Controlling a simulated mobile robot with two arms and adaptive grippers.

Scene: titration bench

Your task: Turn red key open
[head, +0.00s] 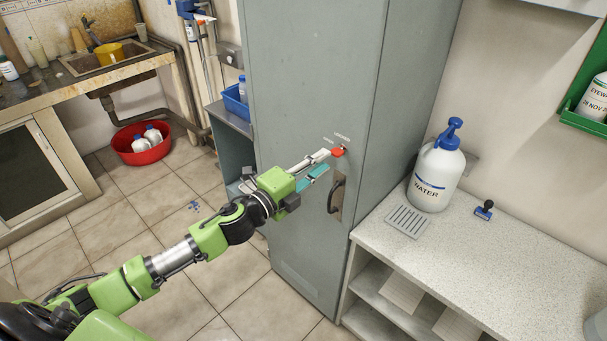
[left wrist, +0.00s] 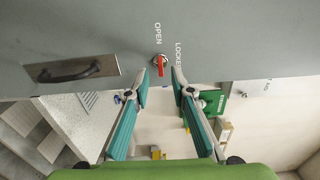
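The red key (head: 338,152) sits on the front of the grey metal cabinet (head: 300,90), above a dark handle (head: 336,196). In the left wrist view the red key (left wrist: 160,62) lies beside the printed words OPEN and LOCKED. Which word it points to I cannot tell for sure. My left gripper (head: 322,163) is at the cabinet front by the key. In the left wrist view its fingers (left wrist: 159,75) are apart, with the tips on either side of the key and a gap between them. Whether a finger touches the key is unclear. My right gripper is not in view.
A white counter (head: 480,250) with a WATER bottle (head: 437,175) stands right of the cabinet. A green eyewash holder (head: 572,105) hangs on the right wall. A sink bench (head: 50,95) and red basin (head: 135,155) are at left.

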